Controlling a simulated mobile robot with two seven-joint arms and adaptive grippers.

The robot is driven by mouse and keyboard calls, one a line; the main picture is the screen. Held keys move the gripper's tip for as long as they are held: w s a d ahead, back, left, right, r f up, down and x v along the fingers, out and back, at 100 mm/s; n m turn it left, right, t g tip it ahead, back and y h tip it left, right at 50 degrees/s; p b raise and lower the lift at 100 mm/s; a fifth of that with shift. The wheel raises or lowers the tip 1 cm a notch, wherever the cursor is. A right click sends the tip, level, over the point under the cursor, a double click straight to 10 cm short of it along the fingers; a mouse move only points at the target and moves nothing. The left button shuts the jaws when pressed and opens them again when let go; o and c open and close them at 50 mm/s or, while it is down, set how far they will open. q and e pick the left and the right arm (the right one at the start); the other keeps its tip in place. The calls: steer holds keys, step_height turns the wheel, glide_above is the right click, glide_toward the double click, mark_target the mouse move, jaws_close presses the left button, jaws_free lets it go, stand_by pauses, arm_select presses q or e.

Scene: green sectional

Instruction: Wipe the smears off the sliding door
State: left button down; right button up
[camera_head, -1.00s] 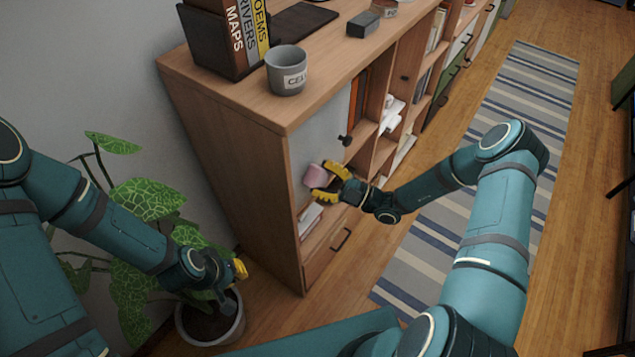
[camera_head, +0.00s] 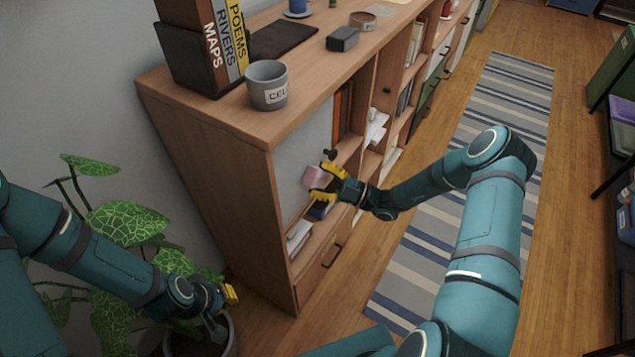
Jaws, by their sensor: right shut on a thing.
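The sliding door (camera_head: 300,150) is a grey panel at the near end of the wooden cabinet's front, with a dark knob (camera_head: 330,154) by its far edge. I cannot make out smears on it. My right gripper (camera_head: 322,182) has yellow fingers shut on a pink sponge (camera_head: 313,176). The sponge is at the lower part of the door, seemingly against it; the fingers hide part of both. My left gripper (camera_head: 231,293) hangs low at the left, away from the door, and its jaws are too small to read.
A grey mug (camera_head: 267,86), books (camera_head: 213,40) and a dark block (camera_head: 342,39) stand on the cabinet (camera_head: 200,120). A leafy potted plant (camera_head: 125,222) stands beside my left arm. Open shelves lie beyond the door. A striped rug (camera_head: 420,240) covers the floor at right.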

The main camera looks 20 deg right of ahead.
mark_target(289, 194)
steer(key=shift+s+a+r+p, duration=0.1)
steer(key=shift+s+a+p, duration=0.55)
steer(key=shift+a, duration=0.35)
steer(key=shift+s+a+p, duration=0.55)
steer(key=shift+s+a, duration=0.25)
steer(key=shift+a, duration=0.35)
steer(key=shift+s+a+p, duration=0.5)
steer(key=shift+s+a, duration=0.3)
steer(key=shift+a, duration=0.35)
steer(key=shift+s, duration=0.1)
steer(key=shift+s+d+p, duration=0.3)
steer(key=shift+s+d, duration=0.65)
steer(key=shift+s, duration=0.2)
steer(key=shift+s+d+p, duration=0.3)
steer(key=shift+s+d, duration=0.6)
steer(key=shift+s, duration=0.25)
steer(key=shift+s+d, duration=0.9)
steer(key=shift+s, duration=0.25)
